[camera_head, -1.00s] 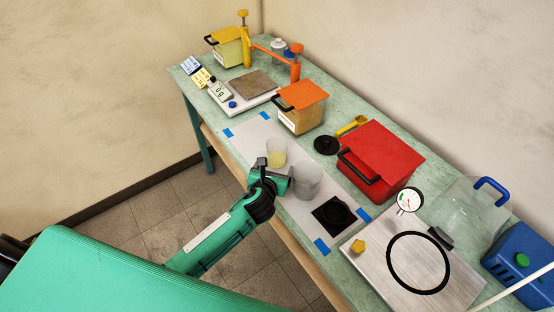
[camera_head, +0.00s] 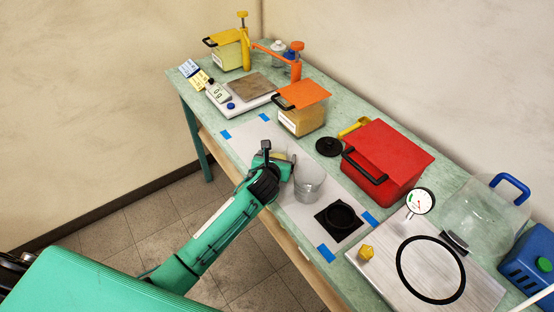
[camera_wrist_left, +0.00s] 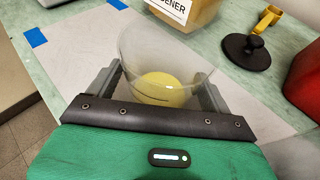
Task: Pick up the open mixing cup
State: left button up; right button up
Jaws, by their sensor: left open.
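A clear open cup with yellow material in the bottom (camera_wrist_left: 165,88) stands upright between the fingers of my left gripper (camera_wrist_left: 158,92) in the left wrist view. The fingers are open, one on each side of the cup; I cannot tell whether either touches it. In the head view my left gripper (camera_head: 272,154) hides most of this cup. A second clear cup, apparently empty (camera_head: 309,183), stands close to the right of the gripper on the white sheet. My right gripper is not in view.
The white sheet (camera_head: 262,132) has blue tape at its corners. A black lid (camera_head: 328,146), an orange-lidded container (camera_head: 303,108) and a red box (camera_head: 388,157) stand behind. A black square pad (camera_head: 341,220) lies to the right.

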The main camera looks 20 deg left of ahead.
pick_arm(q)
jog(key=c, duration=1.1)
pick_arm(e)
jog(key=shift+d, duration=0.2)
